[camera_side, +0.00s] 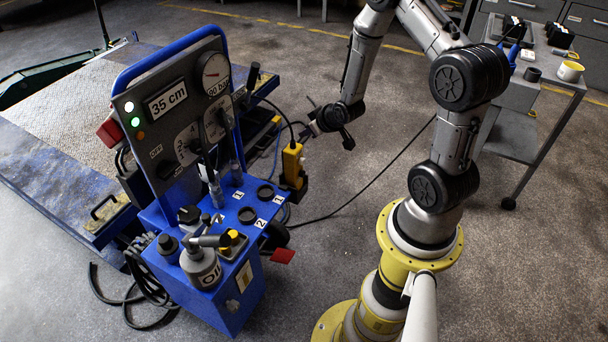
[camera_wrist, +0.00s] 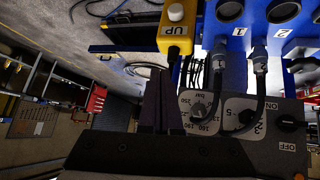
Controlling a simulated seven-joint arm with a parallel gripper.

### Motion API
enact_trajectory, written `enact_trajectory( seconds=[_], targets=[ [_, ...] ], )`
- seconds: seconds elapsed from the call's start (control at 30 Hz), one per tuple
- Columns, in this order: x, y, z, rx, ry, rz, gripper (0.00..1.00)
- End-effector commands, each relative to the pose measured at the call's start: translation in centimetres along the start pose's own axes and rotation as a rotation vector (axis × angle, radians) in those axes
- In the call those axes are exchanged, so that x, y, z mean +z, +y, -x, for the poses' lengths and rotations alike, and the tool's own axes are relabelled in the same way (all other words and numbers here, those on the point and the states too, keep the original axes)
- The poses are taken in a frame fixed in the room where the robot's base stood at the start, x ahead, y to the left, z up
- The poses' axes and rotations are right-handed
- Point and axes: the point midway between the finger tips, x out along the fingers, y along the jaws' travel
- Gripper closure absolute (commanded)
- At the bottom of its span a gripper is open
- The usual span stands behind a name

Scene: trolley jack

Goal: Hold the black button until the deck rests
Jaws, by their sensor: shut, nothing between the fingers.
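A yellow hand control (camera_side: 292,163) hangs at the right side of the blue console. In the wrist view it (camera_wrist: 173,40) shows a white button (camera_wrist: 176,12) above the label "UP". I cannot make out a black button on it in either view. My gripper (camera_side: 312,127) is shut and empty, just above and right of the hand control. In the wrist view its fingertips (camera_wrist: 158,80) lie close below the control's cable end; contact cannot be told. The deck (camera_side: 65,115) is a large plate with blue edges at left. What lies under it is hidden.
The blue console (camera_side: 215,300) carries a display (camera_side: 167,98) reading "35 cm", a gauge (camera_side: 215,73), a lit green lamp (camera_side: 135,122) and an oil bottle (camera_side: 201,266). A black cable (camera_side: 365,185) crosses the floor. A grey side table (camera_side: 520,135) stands at right.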

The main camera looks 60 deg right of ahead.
Motion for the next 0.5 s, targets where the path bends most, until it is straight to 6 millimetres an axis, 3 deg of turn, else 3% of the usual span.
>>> enact_trajectory(
  seconds=[0.03,0.2,0.4,0.5],
  targets=[
    [2.4,0.7,-1.4,0.007,-0.001,-0.021,1.00],
    [8.5,2.0,-4.3,0.031,0.050,-0.080,1.00],
    [15.4,2.1,-5.2,0.065,0.114,-0.158,1.00],
    [17.8,1.8,-5.0,0.081,0.142,-0.191,1.00]
  ],
)
